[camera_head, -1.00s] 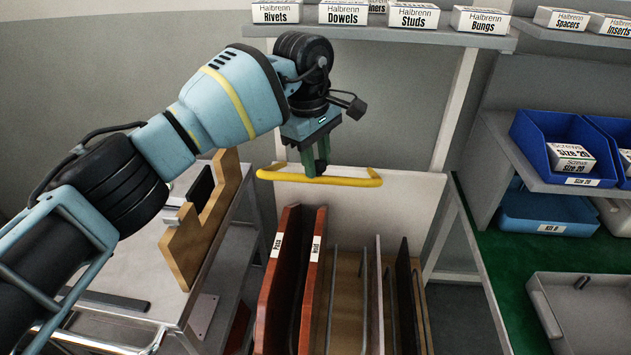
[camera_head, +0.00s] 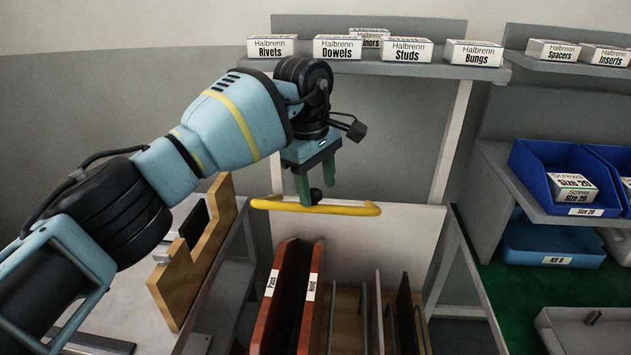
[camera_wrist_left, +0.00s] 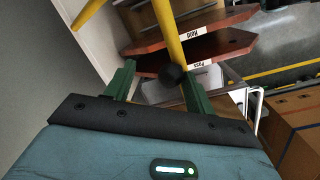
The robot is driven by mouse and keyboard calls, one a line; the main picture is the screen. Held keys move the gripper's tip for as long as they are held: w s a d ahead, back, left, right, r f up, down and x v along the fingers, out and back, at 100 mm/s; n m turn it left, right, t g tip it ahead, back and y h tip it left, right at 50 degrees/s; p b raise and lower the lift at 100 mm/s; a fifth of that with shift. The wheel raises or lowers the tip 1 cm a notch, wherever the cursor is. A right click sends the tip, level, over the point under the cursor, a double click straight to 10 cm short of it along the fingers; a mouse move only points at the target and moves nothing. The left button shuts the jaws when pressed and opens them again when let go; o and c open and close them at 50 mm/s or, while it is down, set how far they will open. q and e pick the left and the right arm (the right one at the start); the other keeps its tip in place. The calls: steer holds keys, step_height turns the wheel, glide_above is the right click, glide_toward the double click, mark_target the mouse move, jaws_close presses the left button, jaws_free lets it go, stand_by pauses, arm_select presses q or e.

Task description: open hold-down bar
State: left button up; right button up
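The hold-down bar (camera_head: 350,210) is a yellow bar with bent ends, lying across the top of the rack in the head view. It also shows in the wrist view as a yellow rod (camera_wrist_left: 166,25). A round black knob (camera_head: 316,196) sits at the bar; in the wrist view the knob (camera_wrist_left: 172,75) appears between my fingers. My left gripper (camera_head: 316,188) is over the bar from above with its green fingers apart. The fingers also stand apart in the left wrist view (camera_wrist_left: 158,84). I cannot tell whether either finger touches the bar. My right gripper is not in view.
Red-brown panels (camera_head: 279,290) labelled Pass and Hold stand in the rack below the bar. A notched wooden board (camera_head: 197,255) stands on the bench at left. A shelf with Halbrenn boxes (camera_head: 406,49) is behind. Blue bins (camera_head: 565,180) stand at right.

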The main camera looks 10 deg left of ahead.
arm_select(q)
steer(key=shift+w+a+f, duration=0.2)
steer(key=shift+a, duration=0.35)
steer(key=shift+d+r, duration=0.1)
step_height(320, 180, up, 8)
steer(key=shift+s+a+b, duration=0.2)
steer(key=shift+a+b, duration=0.1)
steer(key=shift+a, duration=0.15)
steer(key=shift+f, duration=0.2)
